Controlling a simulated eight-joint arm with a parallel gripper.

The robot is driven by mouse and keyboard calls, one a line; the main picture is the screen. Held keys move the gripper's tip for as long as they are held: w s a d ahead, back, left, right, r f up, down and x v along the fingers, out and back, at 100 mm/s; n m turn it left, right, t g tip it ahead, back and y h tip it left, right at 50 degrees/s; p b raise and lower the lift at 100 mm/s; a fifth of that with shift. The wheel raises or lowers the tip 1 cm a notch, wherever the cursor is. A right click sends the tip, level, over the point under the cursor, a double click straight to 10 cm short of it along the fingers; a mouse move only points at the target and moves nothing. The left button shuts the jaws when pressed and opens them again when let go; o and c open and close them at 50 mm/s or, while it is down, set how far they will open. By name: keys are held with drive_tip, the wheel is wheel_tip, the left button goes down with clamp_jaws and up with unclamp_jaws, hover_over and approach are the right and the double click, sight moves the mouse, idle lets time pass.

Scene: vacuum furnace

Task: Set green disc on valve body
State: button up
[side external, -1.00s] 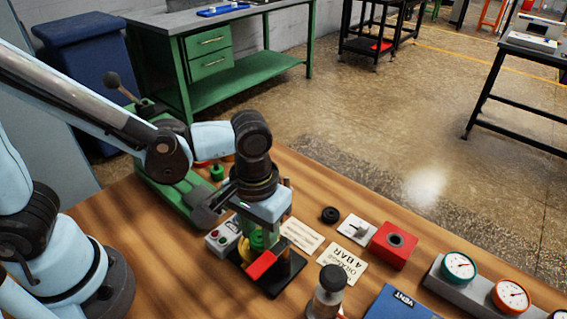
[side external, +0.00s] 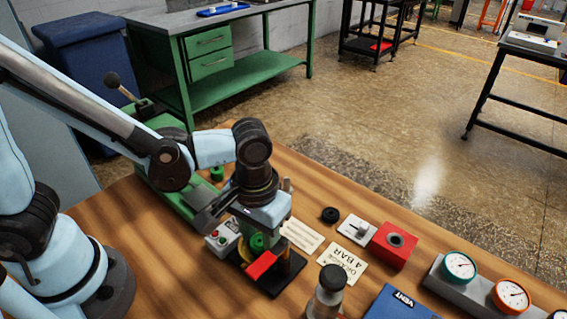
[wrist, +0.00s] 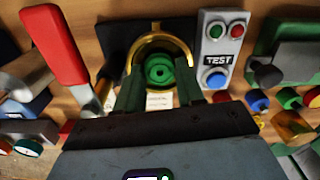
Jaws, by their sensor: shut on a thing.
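The green disc (wrist: 160,68) is a round, stepped piece, seen in the wrist view just beyond my fingertips and inside the curve of a brass ring. It also shows in the side view (side external: 257,242), low under my wrist. The valve body (wrist: 178,39) shows as this brass ring on a black base plate (side external: 284,272), with a red lever (side external: 262,264) at its front. My gripper (wrist: 160,88) points down over the valve and is shut on the green disc. Whether the disc touches the valve body is hard to tell.
A grey TEST box (wrist: 217,50) with buttons stands close beside the valve. A green bench fixture (side external: 170,185) lies behind it. To the right are a tag card (side external: 342,265), a red block (side external: 393,245), a dark-capped bottle (side external: 328,290) and gauges (side external: 459,266).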

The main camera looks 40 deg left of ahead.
drive_tip(key=shift+f, duration=0.2)
drive_tip(key=o, duration=0.9)
drive_tip(key=shift+c, duration=0.8)
drive_tip(key=shift+o, duration=1)
drive_tip(key=shift+r, duration=3.8)
drive_tip(key=w+a+r+t, duration=0.1)
drive_tip(key=a+t, duration=0.2)
drive_tip(key=a, duration=0.5)
drive_tip(key=w+a+r+m+t, duration=0.1)
drive_tip(key=a+t, duration=0.3)
drive_tip(key=a, duration=0.4)
drive_tip(key=shift+w+r, duration=0.45)
drive_tip(key=shift+r, duration=0.15)
